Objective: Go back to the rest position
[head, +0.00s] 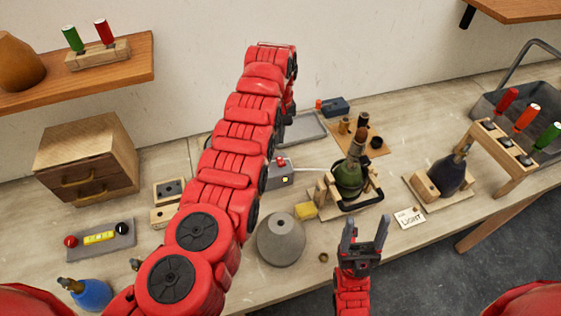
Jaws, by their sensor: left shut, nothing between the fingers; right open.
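My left arm (240,145) rises from the lower left across the picture to the wall side of the bench. My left gripper (289,108) is at its far end and mostly hidden behind the arm. Only a dark part of it shows, and it holds nothing. My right gripper (366,232) is at the bench's front edge, fingers apart and empty. It is in front of the green lamp body (349,178), which stands in a wooden holder with a black clamp. A gap shows between them.
A wooden screwdriver rack (505,160) and drawer box (85,160) flank the bench.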

